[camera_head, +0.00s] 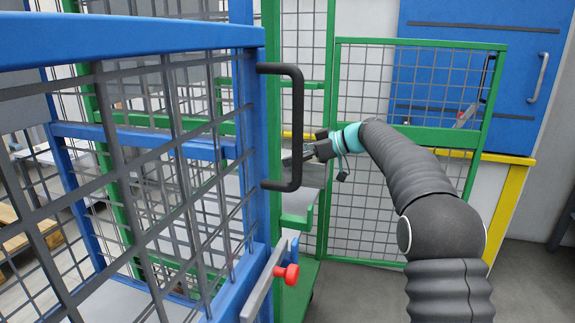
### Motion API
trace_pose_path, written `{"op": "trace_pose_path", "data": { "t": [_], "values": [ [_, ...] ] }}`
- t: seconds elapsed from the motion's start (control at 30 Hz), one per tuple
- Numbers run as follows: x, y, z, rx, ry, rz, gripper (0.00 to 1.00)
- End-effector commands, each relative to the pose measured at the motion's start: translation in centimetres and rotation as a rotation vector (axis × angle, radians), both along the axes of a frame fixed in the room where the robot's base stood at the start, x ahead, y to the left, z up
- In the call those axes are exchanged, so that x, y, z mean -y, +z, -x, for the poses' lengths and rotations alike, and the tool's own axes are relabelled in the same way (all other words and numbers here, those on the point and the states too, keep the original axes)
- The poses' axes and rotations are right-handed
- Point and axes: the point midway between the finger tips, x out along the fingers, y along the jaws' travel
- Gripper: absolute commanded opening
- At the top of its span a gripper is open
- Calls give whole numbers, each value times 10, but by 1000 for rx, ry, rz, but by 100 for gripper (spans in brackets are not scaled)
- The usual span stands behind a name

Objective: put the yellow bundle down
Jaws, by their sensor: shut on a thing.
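My gripper (296,157) is at the end of my dark arm, in the middle of the view by the blue cage's black handle. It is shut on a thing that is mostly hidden. A grey surface (313,176) shows just below the fingers, but I cannot tell whether it is the held thing. No yellow bundle can be made out. The handle and the cage's blue post partly block the view around the fingertips.
A blue mesh cage (150,38) with a black handle (297,120) and a red knob (292,274) fills the left. A green mesh cage (420,43) stands behind my gripper. A blue panel (470,60) and a yellow frame (510,205) are at the right. Grey floor (535,285) is clear at the lower right.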

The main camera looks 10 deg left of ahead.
Motion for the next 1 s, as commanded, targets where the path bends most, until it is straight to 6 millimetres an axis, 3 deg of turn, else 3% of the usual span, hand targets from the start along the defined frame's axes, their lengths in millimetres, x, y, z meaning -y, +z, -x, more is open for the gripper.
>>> {"op": "trace_pose_path", "data": {
  "t": [0.5,0.83,1.0],
  "values": [
    [-78,-47,38,3,4,-4,1],
    [-90,-59,43,4,2,-3,1],
    [-90,-76,44,2,1,-3,1]
  ]
}}
